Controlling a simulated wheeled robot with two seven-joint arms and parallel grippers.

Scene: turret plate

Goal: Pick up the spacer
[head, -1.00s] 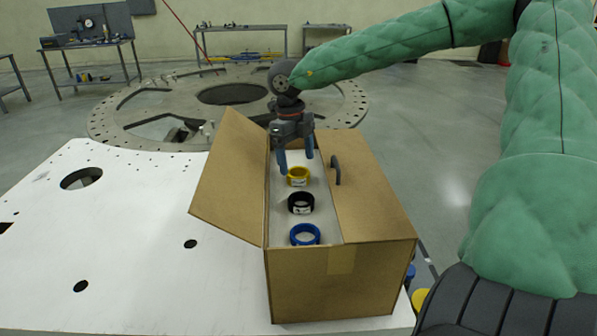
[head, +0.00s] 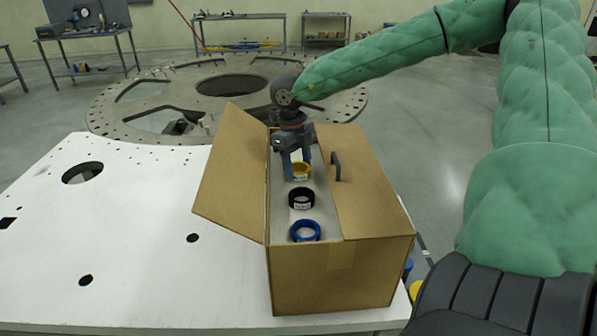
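Three ring-shaped spacers lie in a row inside the cardboard box (head: 340,275). A yellow spacer (head: 302,173) is at the back, a black spacer (head: 301,198) is in the middle, and a blue spacer (head: 305,232) is at the front. My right gripper (head: 298,174) reaches down into the box at the yellow spacer, with its blue fingers apart. The fingers partly cover the yellow spacer, and I cannot tell whether they touch it. My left gripper is not in view.
The box stands on a white plate with holes (head: 120,235). Its left flap (head: 228,178) is folded open outward. A large turret ring (head: 120,105) lies behind.

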